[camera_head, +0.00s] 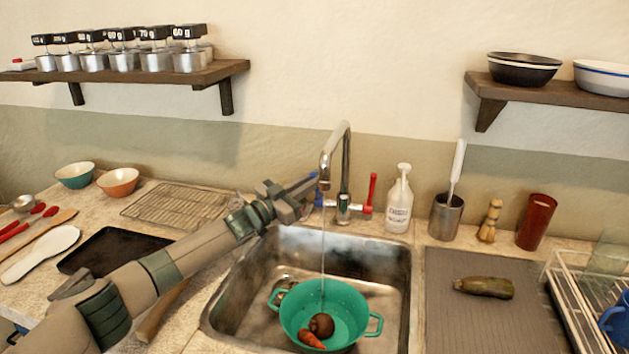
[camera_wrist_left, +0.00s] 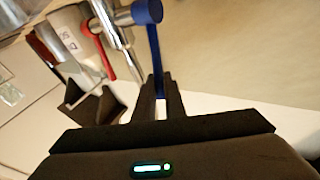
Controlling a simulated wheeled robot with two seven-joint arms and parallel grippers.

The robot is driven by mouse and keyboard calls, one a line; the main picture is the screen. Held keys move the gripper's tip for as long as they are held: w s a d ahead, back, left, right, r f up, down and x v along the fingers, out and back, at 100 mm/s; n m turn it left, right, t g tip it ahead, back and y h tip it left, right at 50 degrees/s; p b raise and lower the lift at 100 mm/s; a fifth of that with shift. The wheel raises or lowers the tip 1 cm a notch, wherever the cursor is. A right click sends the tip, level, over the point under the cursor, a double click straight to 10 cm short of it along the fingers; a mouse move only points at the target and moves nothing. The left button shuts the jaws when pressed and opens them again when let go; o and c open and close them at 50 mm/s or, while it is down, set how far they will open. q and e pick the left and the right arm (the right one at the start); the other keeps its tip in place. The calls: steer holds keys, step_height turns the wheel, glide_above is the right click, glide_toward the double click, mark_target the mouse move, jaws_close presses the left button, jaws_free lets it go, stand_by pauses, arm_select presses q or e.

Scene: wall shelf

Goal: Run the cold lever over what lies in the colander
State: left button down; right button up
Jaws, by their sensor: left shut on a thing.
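The green colander (camera_head: 352,303) stands in the metal sink (camera_head: 385,262). In it lie a brown round vegetable (camera_head: 322,325) and an orange one (camera_head: 311,340). A thin stream of water (camera_head: 323,245) falls from the tap spout (camera_head: 327,165) into the colander. The blue lever (camera_wrist_left: 154,50) is at the left side of the tap; in the head view only small bits of it show beside my gripper. My left gripper (camera_head: 312,183) is shut on this lever, and the wrist view shows its fingers (camera_wrist_left: 158,98) around the lever's end. My right gripper is out of view.
The red lever (camera_head: 372,190) stands up at the tap's right, beside a white soap bottle (camera_head: 399,205). A grey drainboard (camera_head: 480,320) with a dark green vegetable (camera_head: 484,287) lies right of the sink. A wire rack (camera_head: 175,205) and dark tray (camera_head: 110,250) lie left.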

arm_select(q)
steer(key=c, duration=1.8)
jaws_free()
